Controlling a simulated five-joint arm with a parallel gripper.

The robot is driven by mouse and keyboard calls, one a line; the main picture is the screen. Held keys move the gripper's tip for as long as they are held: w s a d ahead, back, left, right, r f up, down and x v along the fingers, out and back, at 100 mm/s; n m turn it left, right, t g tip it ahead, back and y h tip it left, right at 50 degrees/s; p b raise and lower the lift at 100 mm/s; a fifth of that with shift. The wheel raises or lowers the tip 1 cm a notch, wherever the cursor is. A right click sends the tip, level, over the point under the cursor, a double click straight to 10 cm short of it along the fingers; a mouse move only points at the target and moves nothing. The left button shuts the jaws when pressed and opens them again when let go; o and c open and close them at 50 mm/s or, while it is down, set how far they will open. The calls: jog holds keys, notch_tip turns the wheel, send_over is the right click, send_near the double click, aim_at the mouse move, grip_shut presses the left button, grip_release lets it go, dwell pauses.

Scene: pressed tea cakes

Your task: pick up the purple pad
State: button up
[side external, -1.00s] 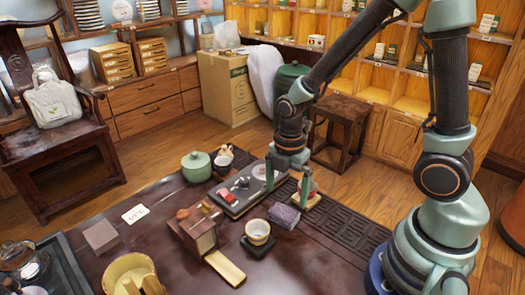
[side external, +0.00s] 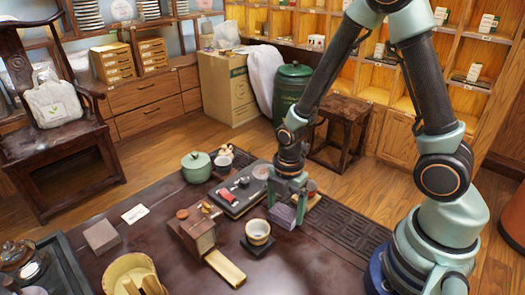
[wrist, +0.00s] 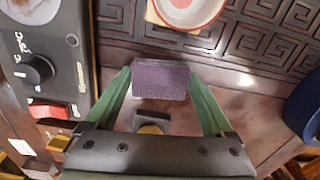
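The purple pad (side external: 283,215) is a small block with a pale underside or base, lying on the dark tea table. In the wrist view the pad (wrist: 160,80) sits between the two green fingertips. My gripper (side external: 287,210) points down over the pad, with one finger on each side. In the wrist view the fingers of my gripper (wrist: 161,73) stand very close to the pad's left and right edges. They look open around it; whether they touch it is not clear. The fingers partly hide the pad in the side view.
A black tray device with a red part (side external: 238,192) lies left of the pad. A cup on a dark coaster (side external: 257,233) stands in front of it. A wooden stand with a red and white round item (wrist: 187,12) is just beyond. The table's carved border (side external: 345,230) is clear at right.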

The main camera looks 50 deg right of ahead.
aim_at(286, 211)
jog(key=c, duration=0.6)
jog(key=shift+r, duration=0.1)
notch_tip(286, 211, up, 20)
jog(key=shift+f, duration=0.1)
